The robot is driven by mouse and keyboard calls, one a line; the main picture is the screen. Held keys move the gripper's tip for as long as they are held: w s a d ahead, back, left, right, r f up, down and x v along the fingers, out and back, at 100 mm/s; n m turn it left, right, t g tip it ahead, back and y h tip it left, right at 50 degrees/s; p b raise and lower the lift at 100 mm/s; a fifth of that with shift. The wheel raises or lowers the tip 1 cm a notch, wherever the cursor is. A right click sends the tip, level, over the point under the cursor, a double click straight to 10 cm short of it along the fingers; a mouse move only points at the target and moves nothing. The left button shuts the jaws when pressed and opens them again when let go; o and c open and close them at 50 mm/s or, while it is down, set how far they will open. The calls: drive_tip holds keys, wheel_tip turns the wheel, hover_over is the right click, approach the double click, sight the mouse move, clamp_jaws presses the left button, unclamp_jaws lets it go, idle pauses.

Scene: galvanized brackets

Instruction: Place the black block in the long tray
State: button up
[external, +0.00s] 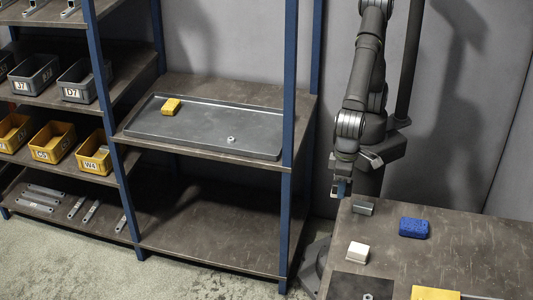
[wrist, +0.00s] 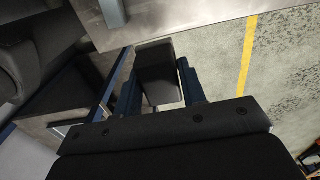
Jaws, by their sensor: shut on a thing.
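The black block (wrist: 155,58) is between the blue fingers of my gripper (wrist: 160,88) in the wrist view, and the gripper is shut on it. In the external view my gripper (external: 341,187) hangs beside the far left corner of the worktable, and the block cannot be made out clearly there. The long tray (external: 203,125) is a shallow grey metal tray on the middle shelf, left of the arm. A yellow block (external: 171,105) lies at its far left and a small metal nut (external: 231,139) near its front right.
The worktable (external: 470,250) holds a grey metal piece (external: 363,208), a blue sponge (external: 413,228), a white block (external: 357,252), and a dark mat (external: 350,286). Blue rack posts (external: 290,130) flank the tray's shelf. Bins (external: 52,142) fill the left rack.

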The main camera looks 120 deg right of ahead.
drive_tip(key=s+d+f+n, duration=0.1)
drive_tip(key=d+f, duration=0.1)
drive_tip(key=d, duration=0.7)
drive_tip(key=s+d+f+n, duration=0.2)
drive_tip(key=d, duration=0.7)
drive_tip(key=s+d+f, duration=0.3)
drive_tip(key=s+d, duration=0.3)
drive_tip(key=d, duration=0.4)
drive_tip(key=s+d+f, duration=0.2)
drive_tip(key=s+d, duration=0.4)
drive_tip(key=d, duration=0.4)
drive_tip(key=w+d+r+m, duration=0.2)
drive_tip(key=w+d+m, duration=0.25)
drive_tip(key=d, duration=0.35)
drive_tip(key=w+d+r+m, duration=0.2)
drive_tip(key=w+d+m, duration=0.25)
drive_tip(key=d, duration=0.35)
drive_tip(key=s+d+f+m, duration=0.1)
drive_tip(key=s+d+m, duration=0.3)
drive_tip(key=d+m, duration=0.9)
drive_tip(key=n, duration=0.1)
hover_over(238, 130)
drive_tip(key=f, duration=0.7)
drive_tip(key=shift+s+d, duration=0.1)
drive_tip(key=shift+d, duration=0.1)
drive_tip(key=shift+f, duration=2.1)
drive_tip(key=shift+f, duration=0.15)
